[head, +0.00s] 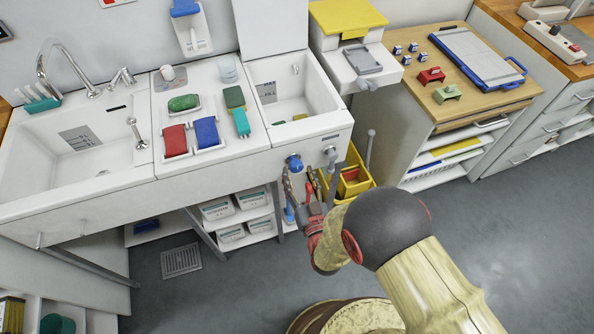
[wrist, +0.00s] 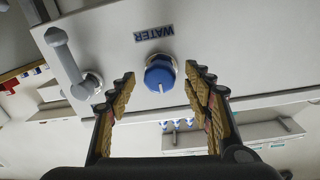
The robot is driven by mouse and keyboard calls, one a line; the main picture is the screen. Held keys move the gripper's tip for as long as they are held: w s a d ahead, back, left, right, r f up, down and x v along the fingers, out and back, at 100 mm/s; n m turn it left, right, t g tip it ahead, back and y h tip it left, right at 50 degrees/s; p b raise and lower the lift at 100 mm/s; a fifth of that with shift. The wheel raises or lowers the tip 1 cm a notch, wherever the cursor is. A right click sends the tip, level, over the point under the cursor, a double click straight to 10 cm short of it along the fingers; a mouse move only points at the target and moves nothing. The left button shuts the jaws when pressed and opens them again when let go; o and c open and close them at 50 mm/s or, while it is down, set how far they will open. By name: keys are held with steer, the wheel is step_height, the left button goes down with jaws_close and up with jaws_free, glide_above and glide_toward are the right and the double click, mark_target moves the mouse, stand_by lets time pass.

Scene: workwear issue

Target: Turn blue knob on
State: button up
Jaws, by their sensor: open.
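The blue knob (head: 294,162) is on the front panel of the white sink unit, below the small right basin. In the wrist view the blue knob (wrist: 160,74) has a silver collar, a white mark on its rim and a "WATER" label (wrist: 154,33) beside it. My gripper (head: 300,185) is just below and in front of the knob in the head view. In the wrist view my gripper (wrist: 161,78) is open, with one finger on either side of the knob. I cannot tell whether either finger touches it.
A grey lever handle (wrist: 72,62) is on the same panel, left of the knob in the wrist view; it also shows in the head view (head: 330,158). A yellow bucket (head: 349,183) stands right of my gripper. Shelves with white boxes (head: 217,209) are below the counter.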

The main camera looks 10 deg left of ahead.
steer(key=shift+x, duration=1.2)
steer(key=shift+c, duration=1)
steer(key=c, duration=1)
steer(key=shift+o, duration=0.2)
